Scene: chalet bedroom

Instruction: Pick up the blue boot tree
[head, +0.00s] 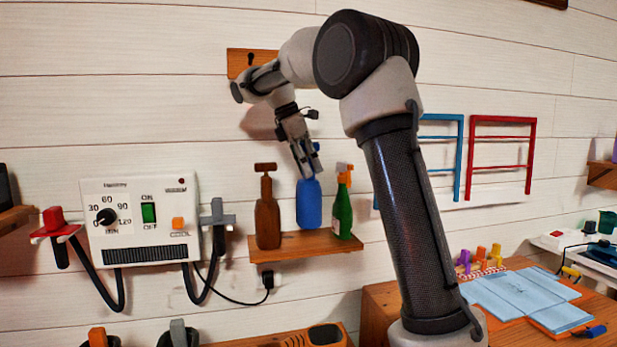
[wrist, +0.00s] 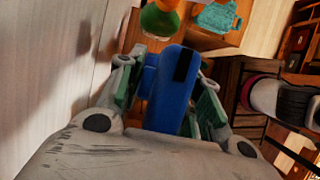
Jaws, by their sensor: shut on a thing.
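A white control box (head: 140,222) with hanging hoses is on the wall at left. Blue and red frames (head: 502,140) hang at right. A wooden desk (head: 380,305) with blue paper (head: 520,295) is at lower right. The green boot tree stands close beside the blue one.

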